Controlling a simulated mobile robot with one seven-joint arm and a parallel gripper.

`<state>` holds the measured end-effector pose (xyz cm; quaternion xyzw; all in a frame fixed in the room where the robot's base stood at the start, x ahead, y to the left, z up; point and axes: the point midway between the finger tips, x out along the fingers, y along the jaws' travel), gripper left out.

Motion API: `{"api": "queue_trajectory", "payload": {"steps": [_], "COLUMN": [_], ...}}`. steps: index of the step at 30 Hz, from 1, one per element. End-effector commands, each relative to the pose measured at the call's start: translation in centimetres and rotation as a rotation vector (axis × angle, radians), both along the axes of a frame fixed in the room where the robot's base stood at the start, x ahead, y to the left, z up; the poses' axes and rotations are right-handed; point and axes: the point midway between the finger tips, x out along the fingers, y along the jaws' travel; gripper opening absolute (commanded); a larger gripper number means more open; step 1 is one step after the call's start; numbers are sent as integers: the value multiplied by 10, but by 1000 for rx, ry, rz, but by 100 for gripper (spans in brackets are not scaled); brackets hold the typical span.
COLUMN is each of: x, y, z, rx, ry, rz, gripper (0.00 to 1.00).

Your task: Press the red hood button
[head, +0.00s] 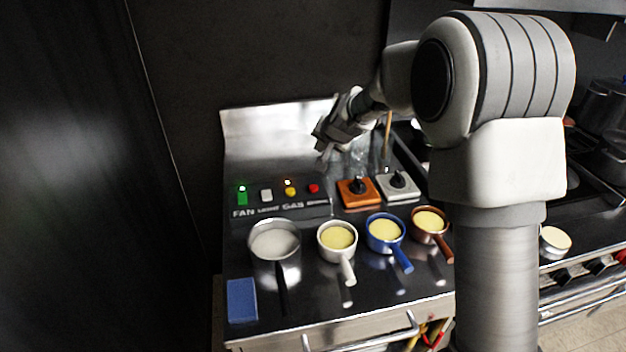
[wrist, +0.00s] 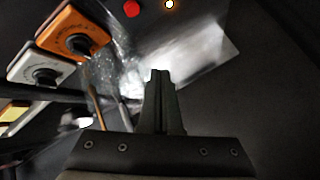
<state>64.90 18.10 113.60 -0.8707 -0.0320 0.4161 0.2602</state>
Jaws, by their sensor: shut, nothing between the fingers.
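The red button (head: 314,188) is the rightmost in a row of several buttons on the counter, just left of the orange knob plate. It also shows in the wrist view at the top edge (wrist: 132,8). My gripper (head: 322,150) is above and behind the red button in the head view, apart from it. In the wrist view my gripper (wrist: 160,75) has its fingers shut together with nothing between them. The red button lies beyond the fingertips, up and to the left there.
Left of the red button are a yellow button (head: 290,191), a white button (head: 266,195) and a green button (head: 242,199). Right of it are an orange knob plate (head: 351,199) and a grey knob plate (head: 408,191). Several pans and a blue block (head: 241,300) stand in front.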

Motion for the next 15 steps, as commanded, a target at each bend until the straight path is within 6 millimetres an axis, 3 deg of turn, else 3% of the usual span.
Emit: {"api": "queue_trajectory", "payload": {"steps": [6,15], "x": [21,25], "y": [13,15], "z": [-27,-32], "rx": [27,32], "ry": [-1,-5], "rz": [-35,-44], "gripper": [0,0]}}
